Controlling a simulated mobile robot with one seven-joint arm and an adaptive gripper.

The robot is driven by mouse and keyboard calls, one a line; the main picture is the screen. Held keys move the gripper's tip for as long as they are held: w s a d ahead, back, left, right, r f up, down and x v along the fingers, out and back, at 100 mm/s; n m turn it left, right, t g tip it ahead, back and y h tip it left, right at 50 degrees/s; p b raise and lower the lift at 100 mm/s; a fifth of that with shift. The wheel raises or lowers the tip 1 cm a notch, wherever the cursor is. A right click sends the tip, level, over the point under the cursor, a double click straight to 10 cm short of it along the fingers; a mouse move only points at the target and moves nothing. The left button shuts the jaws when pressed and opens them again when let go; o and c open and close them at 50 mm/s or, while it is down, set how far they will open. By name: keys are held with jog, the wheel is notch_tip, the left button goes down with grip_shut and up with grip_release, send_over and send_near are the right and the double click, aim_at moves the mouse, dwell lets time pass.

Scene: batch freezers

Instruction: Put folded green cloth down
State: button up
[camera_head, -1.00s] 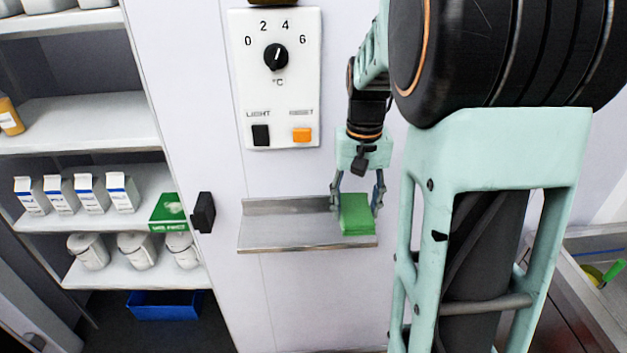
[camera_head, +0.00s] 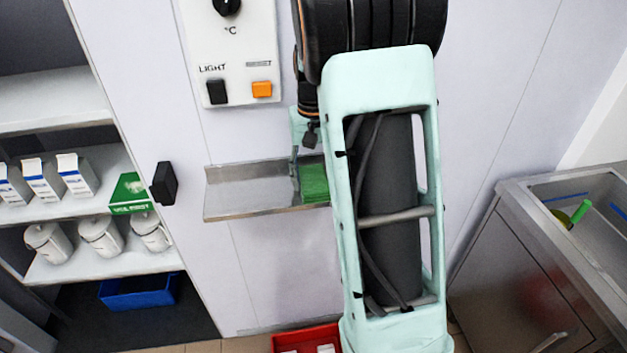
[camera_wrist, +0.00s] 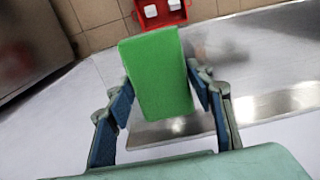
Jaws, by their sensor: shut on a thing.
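The folded green cloth (camera_head: 314,181) is at the right end of a small steel wall shelf (camera_head: 240,187). In the wrist view the cloth (camera_wrist: 159,80) sits between the two blue fingers of my gripper (camera_wrist: 164,100), which is shut on it. In the wrist view part of the steel shelf (camera_wrist: 180,130) shows beneath the cloth. I cannot tell whether the cloth touches the shelf. In the head view my arm hides the right side of the cloth and most of my gripper.
A control panel (camera_head: 235,50) with a knob and two switches is above the shelf. A red bin (camera_head: 306,340) is on the floor, a steel sink (camera_head: 590,200) at right. The shelf's left part is bare.

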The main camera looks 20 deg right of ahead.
aim_at(313, 178)
jog(key=shift+f, duration=0.15)
jog(key=o, duration=1)
notch_tip(313, 178, up, 12)
jog(key=shift+r, duration=0.2)
